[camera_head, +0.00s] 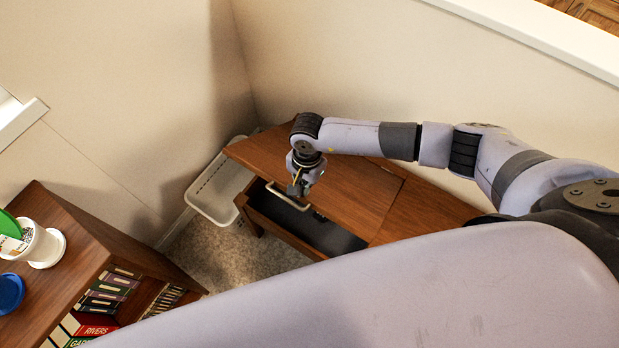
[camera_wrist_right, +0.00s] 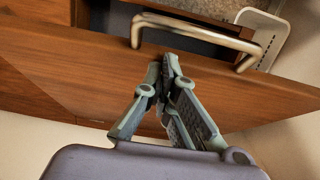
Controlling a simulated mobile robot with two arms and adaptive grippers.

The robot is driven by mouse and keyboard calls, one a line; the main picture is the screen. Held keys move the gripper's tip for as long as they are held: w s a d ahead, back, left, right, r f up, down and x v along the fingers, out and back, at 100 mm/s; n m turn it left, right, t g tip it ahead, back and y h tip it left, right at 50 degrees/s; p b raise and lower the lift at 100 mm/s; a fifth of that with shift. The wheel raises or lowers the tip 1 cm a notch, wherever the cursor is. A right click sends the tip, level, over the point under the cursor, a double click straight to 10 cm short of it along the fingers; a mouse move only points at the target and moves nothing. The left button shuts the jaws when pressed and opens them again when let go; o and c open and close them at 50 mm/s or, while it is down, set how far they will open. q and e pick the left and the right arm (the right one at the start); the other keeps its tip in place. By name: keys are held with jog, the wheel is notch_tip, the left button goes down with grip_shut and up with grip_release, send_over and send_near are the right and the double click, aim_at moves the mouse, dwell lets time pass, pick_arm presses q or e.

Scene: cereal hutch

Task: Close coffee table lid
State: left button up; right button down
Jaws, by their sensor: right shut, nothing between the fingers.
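The brown wooden coffee table (camera_head: 425,212) stands against the back wall. Its lid (camera_head: 358,195) is partly open, with a dark compartment (camera_head: 300,222) showing below its front edge. A pale metal bar handle (camera_head: 283,199) is on that front edge. My right gripper (camera_head: 297,188) points down over the lid, close behind the handle. In the right wrist view, the right gripper (camera_wrist_right: 168,62) has its fingertips together and empty above the lid (camera_wrist_right: 75,65), with the curved handle (camera_wrist_right: 195,33) just beyond them. I cannot tell whether they touch the lid. My left gripper is not in view.
A white basket (camera_head: 216,188) stands on the carpet left of the table, by the corner. A wooden bookshelf (camera_head: 95,240) with books, a white cup (camera_head: 32,243) and a blue lid (camera_head: 10,292) is at the left. Carpet (camera_head: 228,256) is clear between shelf and table.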

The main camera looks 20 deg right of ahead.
pick_arm(q)
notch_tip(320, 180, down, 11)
jog(key=b, duration=0.9)
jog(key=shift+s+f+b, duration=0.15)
jog(key=shift+b, duration=0.15)
pick_arm(e)
jog(key=s+a+f, duration=0.2)
jog(key=f, duration=0.4)
jog(key=s+a+f, duration=0.2)
jog(key=a+f, duration=0.1)
jog(key=f, duration=0.4)
jog(key=shift+s+a+f, duration=0.15)
jog(key=shift+a+f, duration=0.1)
jog(key=shift+a, duration=0.1)
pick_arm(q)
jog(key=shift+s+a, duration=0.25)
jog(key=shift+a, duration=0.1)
